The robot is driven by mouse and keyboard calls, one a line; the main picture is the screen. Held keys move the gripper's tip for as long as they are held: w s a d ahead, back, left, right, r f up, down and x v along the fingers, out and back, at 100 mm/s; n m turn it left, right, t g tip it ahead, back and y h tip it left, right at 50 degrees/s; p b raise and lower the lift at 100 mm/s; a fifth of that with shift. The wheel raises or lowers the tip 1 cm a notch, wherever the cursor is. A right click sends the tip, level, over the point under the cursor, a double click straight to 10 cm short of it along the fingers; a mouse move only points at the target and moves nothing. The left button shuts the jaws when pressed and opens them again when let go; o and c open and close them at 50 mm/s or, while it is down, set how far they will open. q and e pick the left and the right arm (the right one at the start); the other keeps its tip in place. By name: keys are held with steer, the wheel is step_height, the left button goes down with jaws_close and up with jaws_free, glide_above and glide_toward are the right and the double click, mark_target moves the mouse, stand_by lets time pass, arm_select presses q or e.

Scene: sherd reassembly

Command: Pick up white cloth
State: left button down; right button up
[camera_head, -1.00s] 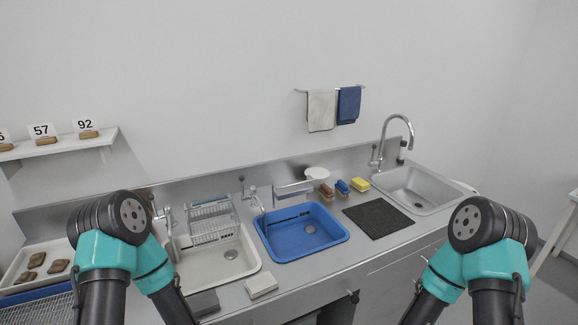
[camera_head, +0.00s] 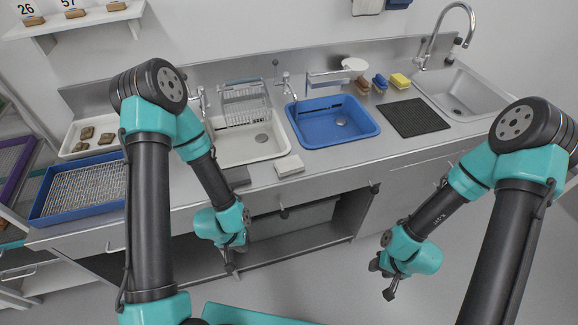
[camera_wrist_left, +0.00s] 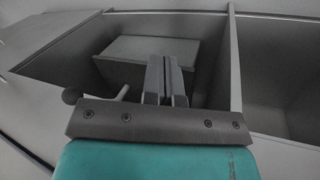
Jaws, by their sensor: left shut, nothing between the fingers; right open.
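A white cloth (camera_head: 368,5) hangs on the wall rail at the top edge of the head view, mostly cut off. A small flat white item (camera_head: 289,165) lies on the counter's front edge; I cannot tell whether it is a folded cloth. My left gripper (camera_head: 229,266) is shut and empty, hanging in front of the open cabinet below the counter. Its fingers also show in the left wrist view (camera_wrist_left: 167,80), with nothing between them. My right gripper (camera_head: 389,293) is open and empty, low in front of the counter, right of the left one. Neither gripper touches a cloth.
A blue basin (camera_head: 372,130), a white sink (camera_head: 222,155) with a wire rack (camera_head: 245,102), a black mat (camera_head: 415,117) and a steel sink (camera_head: 485,98) line the counter. A blue tray (camera_head: 50,205) is at left. Brushes and a yellow sponge (camera_head: 400,81) stand behind the mat.

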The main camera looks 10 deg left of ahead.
arm_select(q)
steer(key=shift+c, duration=0.6)
jaws_free()
